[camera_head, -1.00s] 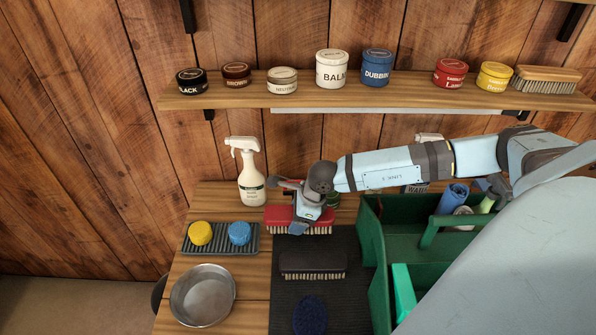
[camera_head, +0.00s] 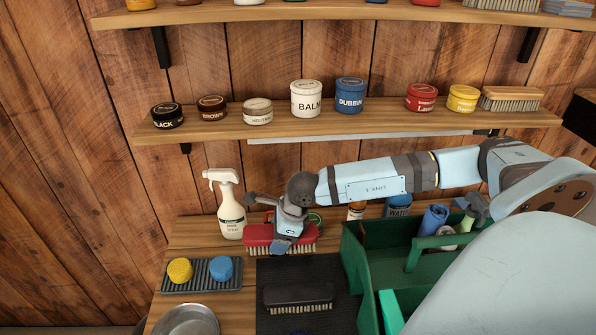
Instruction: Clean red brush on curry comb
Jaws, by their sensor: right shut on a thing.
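The red brush (camera_head: 257,234), with pale bristles facing down, is at the back edge of the dark mat (camera_head: 347,281). My right gripper (camera_head: 285,243) reaches down over it and is shut on it. The gripper hides part of the brush's middle. I cannot tell whether the bristles are clear of the table. A dark blue oval, likely the curry comb (camera_head: 300,332), barely shows at the bottom edge of the view; most of it is cut off. My left gripper is not in view.
A black brush (camera_head: 298,296) lies on the mat in front. A green tote (camera_head: 357,270) stands right of the mat. A spray bottle (camera_head: 230,212) stands close left of the red brush. A ribbed tray (camera_head: 201,287) with yellow and blue sponges and a metal bowl (camera_head: 186,322) are left.

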